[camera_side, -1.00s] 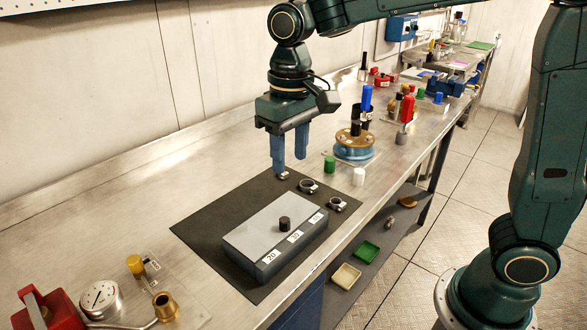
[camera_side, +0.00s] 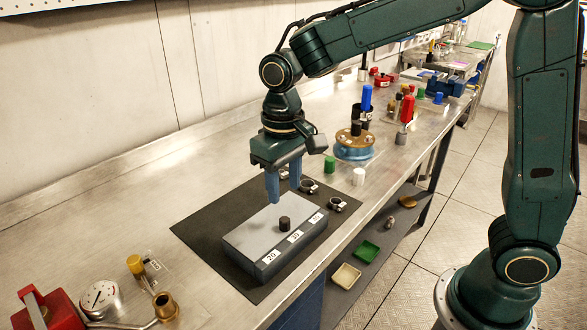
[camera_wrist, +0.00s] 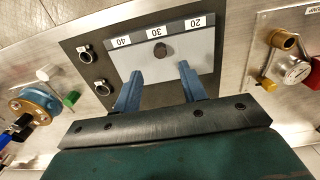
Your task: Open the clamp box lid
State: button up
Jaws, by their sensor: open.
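The clamp box (camera_side: 262,262) sits on a dark mat (camera_side: 200,228) on the bench. Its grey lid (camera_side: 260,228) lies flat and closed, with a dark round knob (camera_side: 285,223) on top. Labels 20, 30 and 40 run along the box's front side. My gripper (camera_side: 284,192) is open and empty, its blue fingers pointing down above the rear part of the lid. In the wrist view the fingertips (camera_wrist: 160,78) straddle the lid's near part, with the knob (camera_wrist: 161,50) ahead of them and between their lines.
Two ring clamps (camera_side: 308,186) (camera_side: 337,204) lie on the mat behind the box. Green (camera_side: 330,164) and white (camera_side: 358,176) caps and a blue round stand (camera_side: 354,148) are beyond. A gauge (camera_side: 100,298) and brass fitting (camera_side: 165,306) stand at lower left.

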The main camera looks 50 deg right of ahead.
aim_at(285, 219)
jog(key=shift+f, duration=4)
jog(key=shift+c, duration=0.4)
grip_shut()
